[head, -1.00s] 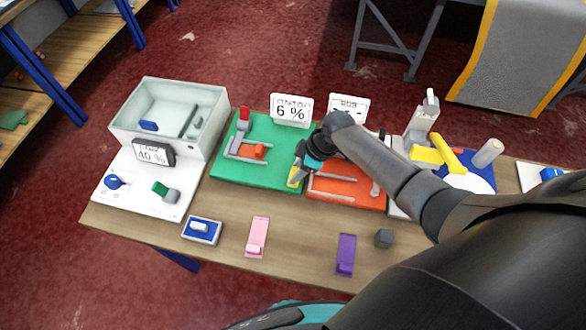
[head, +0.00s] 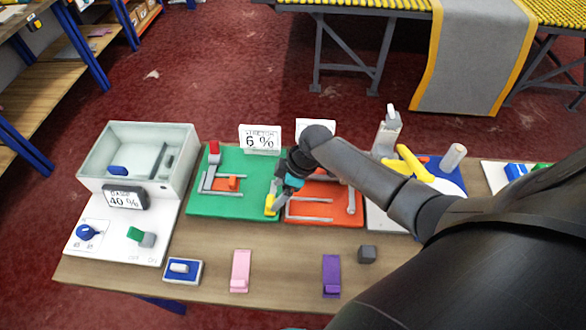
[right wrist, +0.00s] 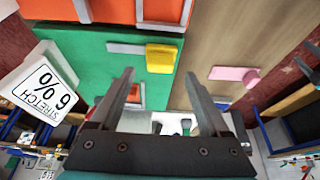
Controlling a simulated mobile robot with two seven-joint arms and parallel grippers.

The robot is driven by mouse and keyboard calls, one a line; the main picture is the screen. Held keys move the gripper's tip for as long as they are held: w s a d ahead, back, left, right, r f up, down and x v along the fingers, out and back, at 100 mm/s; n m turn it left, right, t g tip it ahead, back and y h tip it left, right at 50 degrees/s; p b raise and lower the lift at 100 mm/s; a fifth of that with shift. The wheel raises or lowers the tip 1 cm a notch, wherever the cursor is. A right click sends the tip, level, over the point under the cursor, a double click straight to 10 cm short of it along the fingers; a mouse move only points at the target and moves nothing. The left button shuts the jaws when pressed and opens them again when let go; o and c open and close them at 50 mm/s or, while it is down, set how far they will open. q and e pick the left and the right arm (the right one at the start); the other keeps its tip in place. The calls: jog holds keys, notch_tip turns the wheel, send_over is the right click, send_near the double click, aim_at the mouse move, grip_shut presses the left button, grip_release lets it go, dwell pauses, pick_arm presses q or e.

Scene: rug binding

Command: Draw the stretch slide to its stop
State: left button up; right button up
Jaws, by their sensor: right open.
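The green board (head: 230,209) carries grey rails, an orange block (head: 232,183) between them and a yellow block (head: 270,202) near its right front corner. The sign reading stretch 6 % (head: 260,138) stands behind it. My right gripper (head: 275,205) is over the right part of this board, close to the yellow block, and partly hides it. In the right wrist view its jaws (right wrist: 165,88) are open with nothing gripped. Contact cannot be told.
An orange board (head: 325,210) with grey rails adjoins on the right. A grey-white bin (head: 100,185) and a white panel stand left. A pink piece (head: 240,270), a purple piece (head: 331,275) and a dark block (head: 367,254) lie in front on the wooden table.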

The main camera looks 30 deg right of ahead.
jog(key=v, duration=1.1)
jog(key=shift+p, duration=0.4)
jog(key=shift+s, duration=0.15)
